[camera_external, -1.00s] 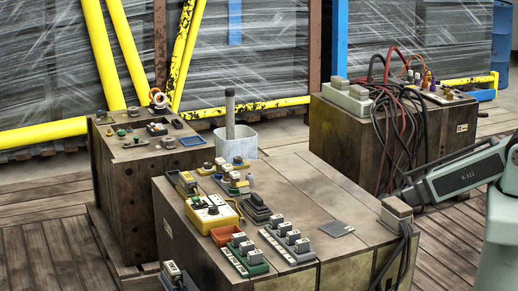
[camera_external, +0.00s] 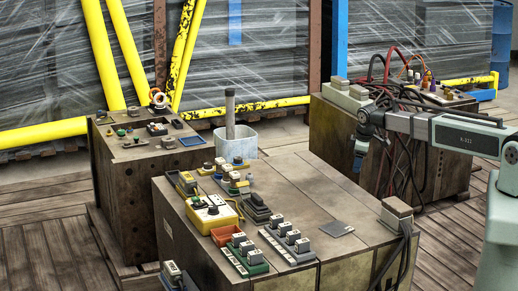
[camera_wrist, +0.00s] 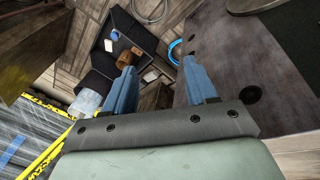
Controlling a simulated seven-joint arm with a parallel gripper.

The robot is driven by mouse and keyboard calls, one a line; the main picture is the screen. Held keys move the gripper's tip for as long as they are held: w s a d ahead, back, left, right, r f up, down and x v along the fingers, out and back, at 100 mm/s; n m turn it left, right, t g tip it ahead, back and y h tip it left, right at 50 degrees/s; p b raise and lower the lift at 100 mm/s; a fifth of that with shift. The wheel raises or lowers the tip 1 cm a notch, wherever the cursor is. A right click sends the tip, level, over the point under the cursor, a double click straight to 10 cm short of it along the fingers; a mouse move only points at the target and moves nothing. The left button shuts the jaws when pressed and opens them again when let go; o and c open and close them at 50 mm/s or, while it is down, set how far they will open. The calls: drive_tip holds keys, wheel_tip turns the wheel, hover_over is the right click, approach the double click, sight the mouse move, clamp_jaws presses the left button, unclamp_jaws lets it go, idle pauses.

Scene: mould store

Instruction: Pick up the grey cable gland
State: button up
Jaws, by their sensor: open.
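My gripper (camera_external: 359,160) hangs from the arm in the external view, blue fingers pointing down, above the gap between the front and back right crates. In the wrist view its two blue fingers (camera_wrist: 160,68) are apart, with nothing held between them. I cannot single out the grey cable gland for certain. Small fittings (camera_external: 230,172) stand at the far left of the front crate, and others (camera_external: 128,134) lie on the left crate; they are too small to tell apart. My gripper is well to the right of both groups.
The front crate (camera_external: 310,185) has bare top around a flat dark plate (camera_external: 336,229). A yellow control box (camera_external: 211,213) and switch blocks stand at its left. Black and red cables (camera_external: 400,125) hang over the back right crate (camera_external: 335,130). A grey post rises from a pale bucket (camera_external: 236,143).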

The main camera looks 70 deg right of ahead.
drive_tip(key=w+d+r+t, duration=0.2)
drive_tip(key=w+r, duration=0.2)
drive_tip(key=r, duration=0.3)
drive_tip(key=w+a+r+t+h, duration=0.1)
drive_tip(key=w+a+r+t, duration=0.15)
drive_tip(key=w+a, duration=0.25)
drive_tip(key=w+a+t, duration=0.1)
drive_tip(key=a, duration=0.4)
drive_tip(key=w+a+r, duration=0.1)
drive_tip(key=w+a, duration=0.1)
drive_tip(key=a, duration=0.4)
drive_tip(key=w+a+t+y, duration=0.1)
drive_tip(key=w+a, duration=0.1)
drive_tip(key=a, duration=0.3)
drive_tip(key=shift+w+a+r+m+t, duration=0.15)
drive_tip(key=shift+a+r+m+t, duration=0.2)
drive_tip(key=shift+a+m, duration=0.05)
drive_tip(key=w+a+r+t+y, duration=0.1)
drive_tip(key=a+r+t+y, duration=0.15)
drive_tip(key=a, duration=1.35)
approach(253, 180)
drive_tip(key=w, duration=0.3)
drive_tip(key=shift+w+a+r+m+t, duration=0.1)
drive_tip(key=shift+w+a+m+t, duration=0.05)
drive_tip(key=shift+m+t, duration=0.15)
drive_tip(key=shift+x, duration=3)
drive_tip(key=shift+d, duration=0.2)
clamp_jaws()
